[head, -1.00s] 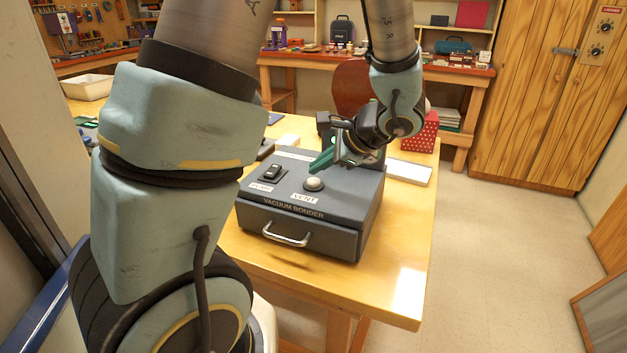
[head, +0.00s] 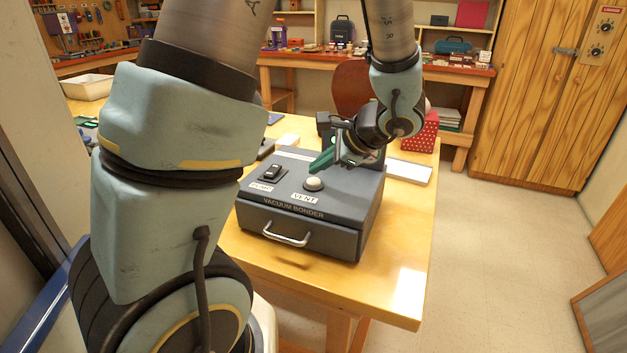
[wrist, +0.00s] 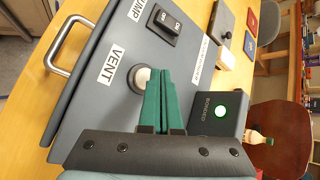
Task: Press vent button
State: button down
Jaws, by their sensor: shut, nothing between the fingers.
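The vent button (head: 314,183) is a pale round dome in a dark ring on the sloped top of the grey vacuum bonder (head: 310,233), above the VENT label (head: 304,198). It also shows in the wrist view (wrist: 140,77), partly hidden by my fingers. My gripper (head: 319,163) has green fingers, shut together and empty. Its fingertips are just behind and above the button in the head view. In the wrist view my gripper (wrist: 163,72) overlaps the button's right side. I cannot tell whether they touch.
A black rocker switch (head: 272,172) sits left of the button. The table is clear at the front right (head: 405,270).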

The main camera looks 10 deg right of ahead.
aim_at(318, 181)
jog(key=shift+f+b, duration=0.4)
jog(key=shift+b, duration=0.05)
jog(key=shift+f+b, duration=0.45)
jog(key=shift+f, duration=0.05)
dwell(0.6)
jog(key=shift+r, duration=0.1)
jog(key=shift+r+p, duration=0.65)
jog(key=shift+r, duration=0.15)
jog(key=shift+r, duration=0.15)
notch_tip(318, 181, up, 5)
jog(key=p, duration=0.4)
dwell(0.6)
